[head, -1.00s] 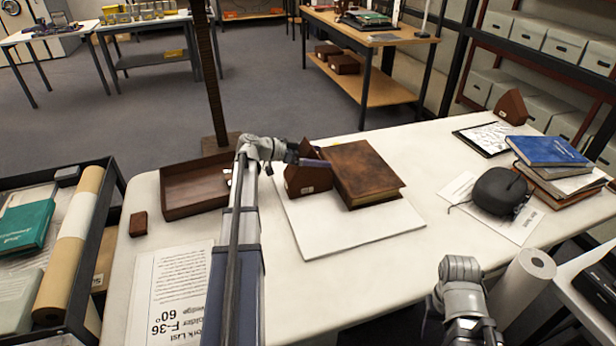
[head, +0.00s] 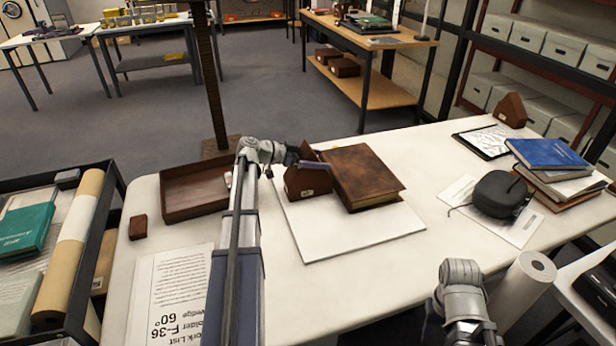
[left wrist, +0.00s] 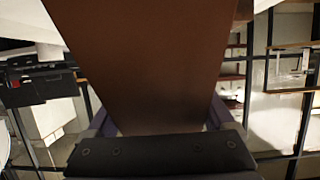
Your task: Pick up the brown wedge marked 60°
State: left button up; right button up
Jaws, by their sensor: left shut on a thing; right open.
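A brown wedge (head: 308,182) with a small white label stands on the white board (head: 345,240), just left of a thick brown leather book (head: 362,176). The label is too small to read. My left gripper (head: 312,164) is shut on the upper part of this wedge. In the left wrist view the brown wedge (left wrist: 145,65) fills the middle, between the fingers. Another brown wedge (head: 511,110) stands at the table's back right. My right arm shows at the bottom right, but its fingertips cannot be seen.
An empty brown tray (head: 195,208) and a small brown block (head: 138,227) lie at the left. A printed sheet (head: 170,285) reading "60°" lies in front. A dark rounded object (head: 500,194) and stacked books (head: 548,152) stand at the right. The front middle of the table is clear.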

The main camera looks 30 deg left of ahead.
pick_arm(q)
jog(key=shift+r, duration=0.1)
jog(key=shift+c, duration=0.3)
notch_tip(320, 180, up, 10)
jog(key=p, duration=1)
